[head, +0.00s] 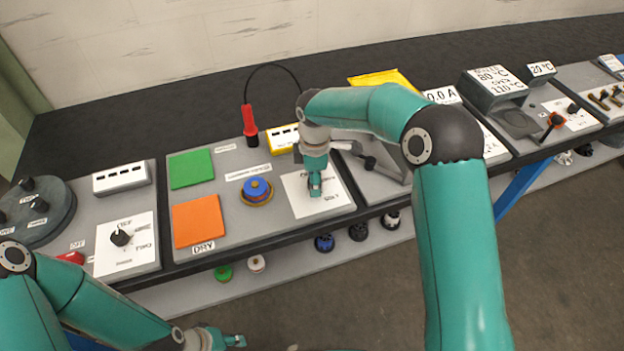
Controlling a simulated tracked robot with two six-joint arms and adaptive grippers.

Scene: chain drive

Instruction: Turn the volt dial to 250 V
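A white dial plate (334,197) lies on the grey bench panel in the middle of the head view. My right gripper (315,192) points down onto this plate and covers its middle. The knob there is hidden behind the gripper, and the print is too small to read, so I cannot tell whether this is the volt dial or where it points. I cannot tell whether the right fingers are open or shut. My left gripper (238,341) is low at the bottom edge, away from the panels; its fingers are too small to judge.
Left of the plate are a blue button (257,188), an orange pad (198,222) and a green pad (190,169). A red probe (249,121) with a black cable stands behind. Another dial plate (124,246) with a black knob is further left.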

